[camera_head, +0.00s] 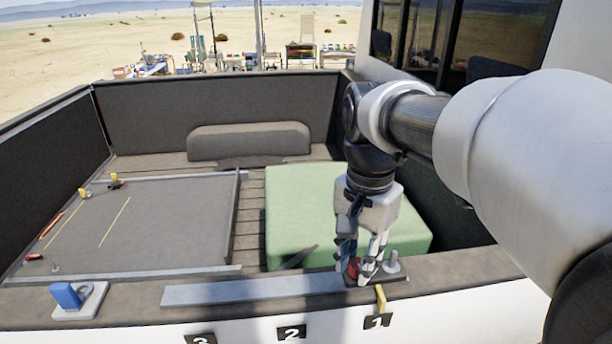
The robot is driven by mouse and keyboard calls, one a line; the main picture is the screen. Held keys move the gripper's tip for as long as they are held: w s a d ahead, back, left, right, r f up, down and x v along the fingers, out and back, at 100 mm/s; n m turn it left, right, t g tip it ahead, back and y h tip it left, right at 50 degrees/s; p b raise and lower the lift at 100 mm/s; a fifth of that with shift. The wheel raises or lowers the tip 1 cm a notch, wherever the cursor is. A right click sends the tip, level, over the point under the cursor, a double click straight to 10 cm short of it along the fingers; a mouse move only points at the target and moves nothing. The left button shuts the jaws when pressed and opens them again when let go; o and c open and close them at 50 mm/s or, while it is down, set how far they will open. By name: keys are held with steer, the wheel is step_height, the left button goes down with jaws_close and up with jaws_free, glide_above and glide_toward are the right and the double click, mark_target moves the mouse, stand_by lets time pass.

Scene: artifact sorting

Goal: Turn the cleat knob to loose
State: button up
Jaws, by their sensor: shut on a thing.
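My gripper (360,267) points down at the near rim of the truck bed, right of centre. Its fingers are closed on a small red knob (352,268), which shows only in part between them. The knob sits on a dark base on the rim, above the black label "1" (378,321). A grey metal post (392,263) stands just right of the fingers. A yellow tab (381,298) hangs over the rim edge below. The fingers hide most of the knob, so I cannot tell which way it is turned.
A green block (300,205) lies behind my gripper. A blue cleat on a white plate (68,296) sits at the rim's left. Labels "2" (292,333) and "3" (200,340) are on the near side. A grey tray (165,225) holds small yellow and red pieces.

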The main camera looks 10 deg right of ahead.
mark_target(358, 264)
steer(key=n+p, duration=0.1)
steer(key=n, duration=0.7)
steer(key=n+p, duration=0.1)
steer(key=n, duration=0.3)
steer(key=shift+n+p, duration=0.3)
steer(key=shift+n, duration=1.8)
steer(key=o, duration=1.1)
steer(key=shift+d, duration=0.1)
step_height(358, 264, up, 12)
steer(key=shift+r, duration=0.1)
